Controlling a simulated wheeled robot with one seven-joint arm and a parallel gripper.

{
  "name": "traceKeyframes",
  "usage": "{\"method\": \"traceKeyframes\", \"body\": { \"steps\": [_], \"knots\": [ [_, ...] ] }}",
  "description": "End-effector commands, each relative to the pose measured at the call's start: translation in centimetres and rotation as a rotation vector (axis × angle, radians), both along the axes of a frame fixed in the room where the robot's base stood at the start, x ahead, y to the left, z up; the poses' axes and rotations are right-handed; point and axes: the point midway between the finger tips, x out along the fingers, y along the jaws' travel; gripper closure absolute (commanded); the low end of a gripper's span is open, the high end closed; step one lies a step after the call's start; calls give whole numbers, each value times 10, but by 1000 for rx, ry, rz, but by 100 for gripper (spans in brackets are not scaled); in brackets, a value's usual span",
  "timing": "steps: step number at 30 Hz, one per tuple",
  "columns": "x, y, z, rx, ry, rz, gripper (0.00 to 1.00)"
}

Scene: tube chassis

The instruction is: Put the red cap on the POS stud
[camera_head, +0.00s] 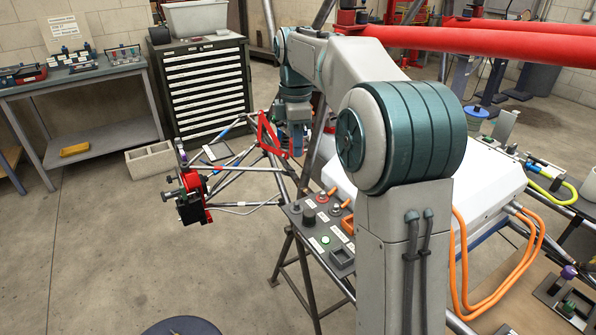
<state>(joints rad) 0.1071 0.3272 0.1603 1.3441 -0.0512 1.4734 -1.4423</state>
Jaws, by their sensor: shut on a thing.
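My gripper (296,150) hangs from my wrist, pointing down, left of the far end of a dark grey panel (335,262). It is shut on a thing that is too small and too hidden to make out. Red shows close by, but I cannot tell a cap from the red frame part behind. The panel carries small studs and knobs. A dark round knob (308,217) stands nearer. The white labels are too small to read, so I cannot tell which stud is POS.
The panel rests on a dark stand (303,265) with a green button (325,240) on it. Chassis tubes and a red bracket (268,135) lie behind and left of my gripper. A white casing (485,185) and orange cables (525,262) are right. Open floor (110,250) lies left.

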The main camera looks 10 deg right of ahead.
Motion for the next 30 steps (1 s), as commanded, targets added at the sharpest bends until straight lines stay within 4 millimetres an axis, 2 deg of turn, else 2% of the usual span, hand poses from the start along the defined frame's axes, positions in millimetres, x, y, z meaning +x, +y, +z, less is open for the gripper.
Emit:
{"method": "traceKeyframes", "body": {
  "steps": [1, 6, 12, 16, 19, 22, 27, 30],
  "knots": [
    [1, 0, 20, 1, -6, 0, 94],
    [1, 0, 64, 0, -2, 0, 94],
    [1, 0, 94, -1, 0, 0, 94],
    [2, -1, 101, -1, 2, 0, 94],
    [9, -6, 92, -2, 6, -2, 94],
    [21, -17, 67, -3, 10, -4, 94],
    [37, -42, 4, -3, 12, -6, 94],
    [38, -55, -33, -2, 12, -4, 94]
  ]
}}
